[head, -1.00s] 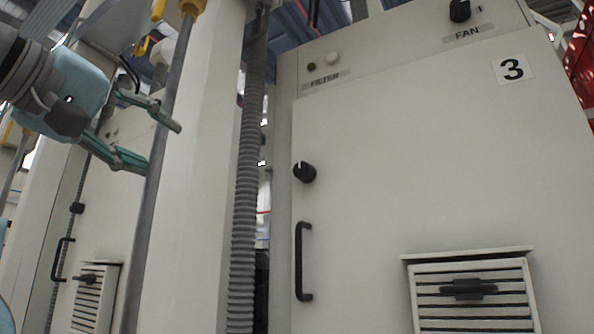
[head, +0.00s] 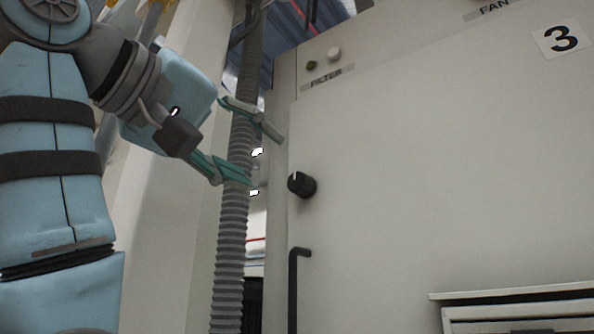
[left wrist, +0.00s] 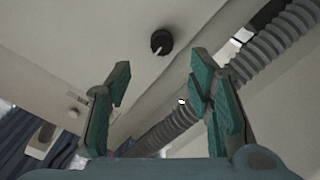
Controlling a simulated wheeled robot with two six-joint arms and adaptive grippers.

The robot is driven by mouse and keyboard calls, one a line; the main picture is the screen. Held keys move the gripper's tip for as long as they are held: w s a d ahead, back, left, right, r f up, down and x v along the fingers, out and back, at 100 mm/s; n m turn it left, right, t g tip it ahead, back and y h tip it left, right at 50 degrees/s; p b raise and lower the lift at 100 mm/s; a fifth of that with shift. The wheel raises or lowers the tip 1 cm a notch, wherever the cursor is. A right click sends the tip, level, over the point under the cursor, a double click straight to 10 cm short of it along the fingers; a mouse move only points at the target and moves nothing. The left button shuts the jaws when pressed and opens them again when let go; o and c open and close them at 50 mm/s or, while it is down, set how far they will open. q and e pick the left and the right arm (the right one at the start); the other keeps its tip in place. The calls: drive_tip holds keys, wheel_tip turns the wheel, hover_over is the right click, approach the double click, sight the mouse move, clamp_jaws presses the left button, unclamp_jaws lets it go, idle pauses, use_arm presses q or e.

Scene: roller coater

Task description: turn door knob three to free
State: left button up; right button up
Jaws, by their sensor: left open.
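The black round door knob (head: 302,184) with a white pointer mark sits near the left edge of the door (head: 430,190) marked 3. In the head view its mark is near the top. My left gripper (head: 265,160) is open and empty, left of the knob and apart from it, in front of the ribbed hose. In the left wrist view the knob (left wrist: 162,42) shows above and between the two spread fingers. My right gripper is not in view.
A grey ribbed hose (head: 230,250) runs vertically just left of the door. A black handle (head: 293,290) is below the knob, and a vent (head: 520,310) is at lower right. Small FILTER buttons (head: 334,54) sit above. The door face right of the knob is clear.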

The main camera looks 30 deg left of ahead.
sight(294, 180)
use_arm(q)
drive_tip(key=w+p, duration=0.1)
drive_tip(key=w+r+p, duration=0.1)
drive_tip(key=w, duration=0.1)
drive_tip(key=w+p, duration=0.1)
drive_tip(key=w, duration=0.1)
drive_tip(key=shift+d+r+p, duration=0.15)
drive_tip(key=shift+d+p, duration=0.15)
drive_tip(key=shift+p, duration=0.05)
drive_tip(key=w+p, duration=0.1)
drive_tip(key=w, duration=0.2)
drive_tip(key=w+f+p, duration=0.1)
drive_tip(key=w, duration=0.2)
drive_tip(key=shift+d+f, duration=0.15)
drive_tip(key=shift+s+d, duration=0.15)
drive_tip(key=shift+s, duration=0.45)
drive_tip(key=shift+c, duration=0.5)
drive_tip(key=shift+w, duration=0.1)
clamp_jaws()
